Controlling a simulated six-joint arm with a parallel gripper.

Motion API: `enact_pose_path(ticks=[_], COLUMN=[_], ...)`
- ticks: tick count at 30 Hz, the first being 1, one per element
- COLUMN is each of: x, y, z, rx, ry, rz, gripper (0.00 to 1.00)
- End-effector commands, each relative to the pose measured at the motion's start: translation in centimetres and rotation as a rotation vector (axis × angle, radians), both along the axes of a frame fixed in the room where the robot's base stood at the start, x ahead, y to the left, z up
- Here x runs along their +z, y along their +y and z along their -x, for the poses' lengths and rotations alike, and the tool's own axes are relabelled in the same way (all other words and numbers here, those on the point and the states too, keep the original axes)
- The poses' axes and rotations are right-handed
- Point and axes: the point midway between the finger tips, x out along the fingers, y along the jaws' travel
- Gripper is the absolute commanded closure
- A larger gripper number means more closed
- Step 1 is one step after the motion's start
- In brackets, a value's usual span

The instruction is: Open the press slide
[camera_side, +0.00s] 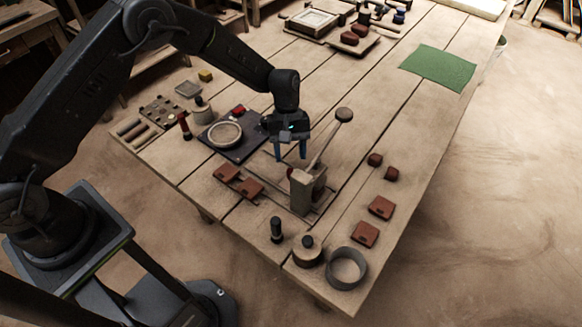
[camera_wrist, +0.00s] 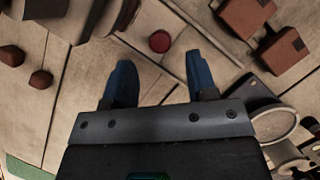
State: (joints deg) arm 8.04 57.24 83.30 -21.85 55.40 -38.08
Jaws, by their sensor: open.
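The press (camera_side: 306,190) is a pale upright block on a low frame, with a long lever ending in a dark round knob (camera_side: 343,115). A small red knob (camera_side: 290,174) sits low at the press's left side. It also shows in the wrist view (camera_wrist: 159,41), just beyond and between my blue fingertips. My gripper (camera_side: 290,154) points down above the red knob, open and empty, and apart from it. Part of the press (camera_wrist: 98,18) shows at the top left of the wrist view. The slide itself is hard to make out.
Red-brown tiles (camera_side: 238,181) lie left of the press, and a dark plate with a round ring (camera_side: 225,134) lies behind them. More tiles (camera_side: 380,207) and a grey ring (camera_side: 346,267) are at the right and front. The table towards the green mat (camera_side: 438,67) is mostly clear.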

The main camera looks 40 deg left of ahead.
Motion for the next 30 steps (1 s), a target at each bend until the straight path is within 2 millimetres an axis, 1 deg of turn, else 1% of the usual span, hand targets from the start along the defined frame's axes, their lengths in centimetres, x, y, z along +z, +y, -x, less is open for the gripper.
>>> enact_pose_path(ticks=[1, 3, 9, 13, 20, 23, 30], x=[-1.0, -2.1, -4.0, -4.5, -4.5, -4.5, -4.5], y=[-0.3, -0.6, -1.2, -1.3, -1.3, -1.3, -1.3], z=[0.4, 0.7, 1.2, 1.3, 1.3, 1.3, 1.3], rx=[-0.002, -0.002, -0.001, -0.001, -0.001, -0.001, -0.001], ry=[0.005, 0.003, 0.001, -0.001, -0.002, -0.002, -0.002], rz=[0.0, 0.0, 0.0, 0.0, 0.0, 0.0, 0.0], gripper=[0.48, 0.48, 0.48, 0.48, 0.48, 0.55, 0.78])
